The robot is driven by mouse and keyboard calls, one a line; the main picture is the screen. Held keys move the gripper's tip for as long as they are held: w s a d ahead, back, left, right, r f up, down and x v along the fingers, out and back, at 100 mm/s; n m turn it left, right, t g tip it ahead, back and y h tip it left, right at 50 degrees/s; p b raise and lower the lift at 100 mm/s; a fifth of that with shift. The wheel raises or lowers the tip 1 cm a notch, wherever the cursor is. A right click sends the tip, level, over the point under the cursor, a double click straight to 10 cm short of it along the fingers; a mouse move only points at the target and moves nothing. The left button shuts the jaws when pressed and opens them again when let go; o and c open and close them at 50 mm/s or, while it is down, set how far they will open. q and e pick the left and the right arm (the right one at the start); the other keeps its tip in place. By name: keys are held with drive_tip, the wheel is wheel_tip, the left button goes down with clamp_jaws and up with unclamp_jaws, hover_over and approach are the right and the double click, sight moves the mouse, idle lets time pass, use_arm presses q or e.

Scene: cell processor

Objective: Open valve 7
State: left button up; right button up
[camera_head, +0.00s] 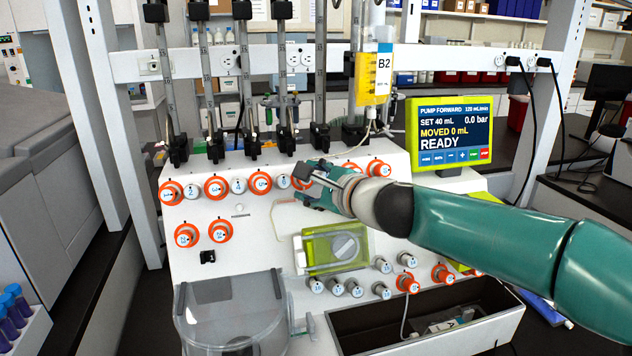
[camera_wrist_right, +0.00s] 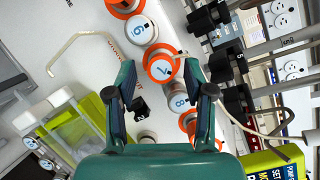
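Valve 7 (camera_wrist_right: 162,67) is a small knob with a blue number and an orange ring on the white panel. In the right wrist view it lies between the fingertips of my right gripper (camera_wrist_right: 160,75), which is open, with a gap on each side of the knob. In the head view my right gripper (camera_head: 308,184) is in front of the upper valve row and mostly covers valve 7. Whether the fingers touch the knob cannot be told. My left gripper is out of view.
White valve 6 (camera_wrist_right: 138,30) and white valve 8 (camera_wrist_right: 180,102) flank valve 7 closely. A yellow bag marked B2 (camera_head: 374,77) hangs above. A screen (camera_head: 452,135) reads READY and MOVED 0 mL. A clear bowl (camera_head: 232,310) stands at the lower front.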

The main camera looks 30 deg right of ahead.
clamp_jaws()
drive_tip(key=n+g+p, duration=0.1)
drive_tip(key=n+p, duration=0.3)
drive_tip(key=p, duration=0.2)
drive_tip(key=n+g+y+p, duration=0.1)
drive_tip(key=n+g+p, duration=0.1)
drive_tip(key=n+p, duration=0.3)
drive_tip(key=shift+a+p, duration=0.1)
drive_tip(key=shift+p, duration=1.2)
drive_tip(key=shift+c, duration=1.8)
unclamp_jaws()
drive_tip(key=o, duration=0.4)
drive_tip(key=shift+w+r, duration=0.1)
